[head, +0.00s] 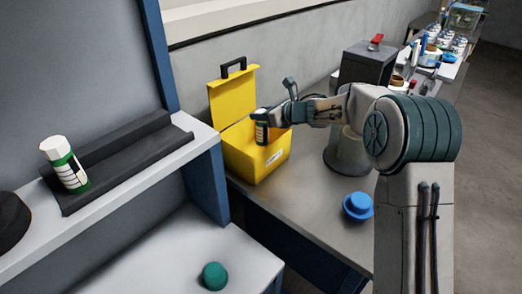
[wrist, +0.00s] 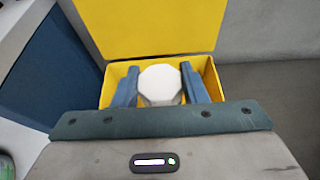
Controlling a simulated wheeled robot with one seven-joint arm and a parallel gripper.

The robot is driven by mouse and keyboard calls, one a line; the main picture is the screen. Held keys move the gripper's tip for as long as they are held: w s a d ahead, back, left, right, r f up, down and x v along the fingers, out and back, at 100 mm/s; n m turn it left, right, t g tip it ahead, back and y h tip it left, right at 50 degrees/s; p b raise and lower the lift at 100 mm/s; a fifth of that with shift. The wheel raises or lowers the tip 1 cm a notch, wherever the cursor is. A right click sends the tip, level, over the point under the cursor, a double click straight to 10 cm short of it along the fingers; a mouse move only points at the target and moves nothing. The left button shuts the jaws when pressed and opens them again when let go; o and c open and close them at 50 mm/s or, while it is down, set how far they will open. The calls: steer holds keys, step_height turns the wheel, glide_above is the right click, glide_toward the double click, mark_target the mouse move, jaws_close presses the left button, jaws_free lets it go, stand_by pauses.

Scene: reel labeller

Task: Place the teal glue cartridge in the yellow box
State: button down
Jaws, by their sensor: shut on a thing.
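My gripper (head: 268,118) is shut on a cartridge (head: 261,128) with a white label and dark bands; its teal colour is hard to make out. It hangs roughly upright at the mouth of the yellow box (head: 252,163). In the wrist view, its white cap (wrist: 160,82) shows between the two blue-grey fingers (wrist: 159,88), with the box (wrist: 209,72) around and below. I cannot tell how far its lower end is below the rim. The box's lid (head: 232,97) stands open at the back; its inside is largely hidden.
A green-banded white cartridge (head: 65,166) leans on a dark rack (head: 130,160) on the left shelf. A dark grey box (head: 366,64) stands behind my arm.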

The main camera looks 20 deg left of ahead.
mark_target(266, 137)
steer(key=f, duration=0.4)
steer(key=shift+s+a+f, duration=0.2)
steer(key=shift+s+f, duration=0.05)
steer(key=shift+s, duration=0.05)
steer(key=shift+f+p, duration=0.4)
steer(key=shift+f, duration=1.85)
steer(key=c, duration=0.9)
jaws_free()
steer(key=shift+o, duration=0.2)
steer(key=shift+d, duration=0.1)
steer(key=b+v, duration=0.2)
steer(key=v, duration=1)
steer(key=shift+b, duration=0.3)
